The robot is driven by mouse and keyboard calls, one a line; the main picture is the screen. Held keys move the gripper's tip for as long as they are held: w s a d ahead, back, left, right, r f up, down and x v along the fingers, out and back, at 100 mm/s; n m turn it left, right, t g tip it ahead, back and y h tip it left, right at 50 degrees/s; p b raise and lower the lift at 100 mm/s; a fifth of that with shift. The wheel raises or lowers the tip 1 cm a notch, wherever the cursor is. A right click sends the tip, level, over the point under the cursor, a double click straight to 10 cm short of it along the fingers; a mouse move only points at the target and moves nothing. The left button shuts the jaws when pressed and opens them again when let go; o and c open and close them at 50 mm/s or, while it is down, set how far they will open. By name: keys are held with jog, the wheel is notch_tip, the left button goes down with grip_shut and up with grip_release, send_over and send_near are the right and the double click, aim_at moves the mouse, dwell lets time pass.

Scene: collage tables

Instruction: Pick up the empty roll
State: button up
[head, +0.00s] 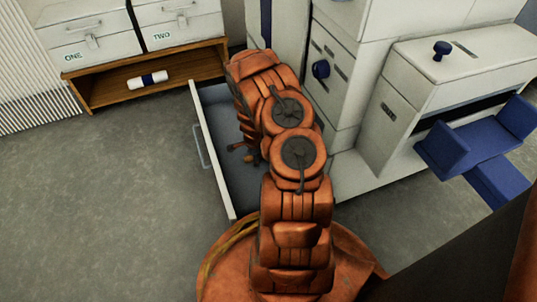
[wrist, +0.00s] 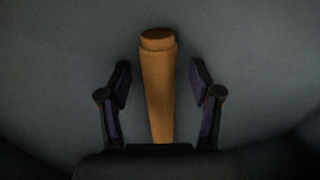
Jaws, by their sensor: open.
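A brown cardboard-coloured roll (wrist: 158,95) lies on the grey floor of the open drawer. In the wrist view it runs lengthwise between the two dark fingers of my gripper (wrist: 160,78), with a visible gap on each side. The fingers are spread and do not touch it. Its near end is hidden behind the gripper body. My arm covers much of the drawer's right side.
The drawer's white front panel (head: 211,152) and side walls surround my gripper. White cabinets (head: 345,60) stand to the right, with a blue tray (head: 480,150). A white roll with a blue band (head: 148,79) lies on a wooden shelf (head: 105,91) at upper left. The floor at left is clear.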

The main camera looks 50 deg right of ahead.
grip_shut()
dwell(0.4)
jog(key=shift+r, duration=0.1)
